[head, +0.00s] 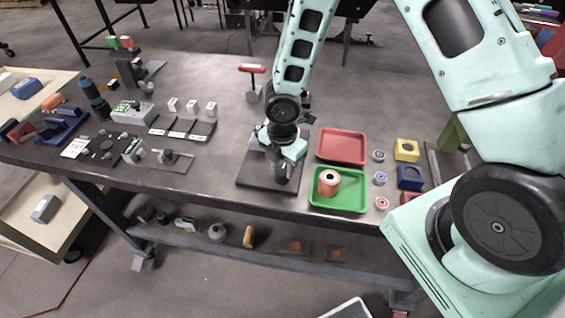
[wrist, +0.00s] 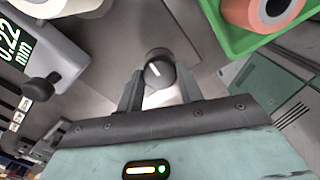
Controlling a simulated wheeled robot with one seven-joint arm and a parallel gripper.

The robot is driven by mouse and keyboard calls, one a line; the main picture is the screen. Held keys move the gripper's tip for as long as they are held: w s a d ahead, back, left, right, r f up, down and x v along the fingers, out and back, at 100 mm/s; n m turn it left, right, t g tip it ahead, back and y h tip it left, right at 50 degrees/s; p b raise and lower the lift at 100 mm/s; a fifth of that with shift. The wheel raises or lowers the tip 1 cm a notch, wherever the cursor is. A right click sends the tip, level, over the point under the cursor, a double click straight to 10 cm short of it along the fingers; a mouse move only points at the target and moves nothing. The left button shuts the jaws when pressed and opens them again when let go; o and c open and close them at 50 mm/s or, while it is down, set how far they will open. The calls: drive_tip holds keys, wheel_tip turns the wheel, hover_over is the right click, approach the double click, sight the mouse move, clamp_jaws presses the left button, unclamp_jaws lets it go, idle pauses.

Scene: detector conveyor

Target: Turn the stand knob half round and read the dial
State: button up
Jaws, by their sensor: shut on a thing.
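The stand's dark round knob (wrist: 158,72) with a white pointer line sits between my fingers in the wrist view. My gripper (wrist: 158,88) is shut on it, with one finger on each side. The line points up and slightly left in that view. The dial (wrist: 45,55) is a grey housing at the upper left, cut by the frame edge. Its green digits show 0.22 mm, lying sideways. In the head view my gripper (head: 284,158) is over the stand's dark base plate (head: 255,180) and hides most of the stand and the knob.
A green tray (head: 352,206) holding an orange roll (head: 328,182) is close on the right, with a red tray (head: 342,147) behind it. Small blocks and rings stand farther right. A red-handled tool (head: 252,82) stands behind. Several dark devices and plates crowd the left side.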

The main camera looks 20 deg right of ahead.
sight(283, 169)
drive_tip(key=shift+w+n, duration=0.1)
drive_tip(key=shift+n, duration=0.5)
drive_tip(key=o, duration=1)
drive_tip(key=shift+r, duration=0.15)
wheel_tip(283, 169, up, 17)
drive_tip(key=shift+r+p, duration=0.1)
drive_tip(key=shift+p, duration=0.3)
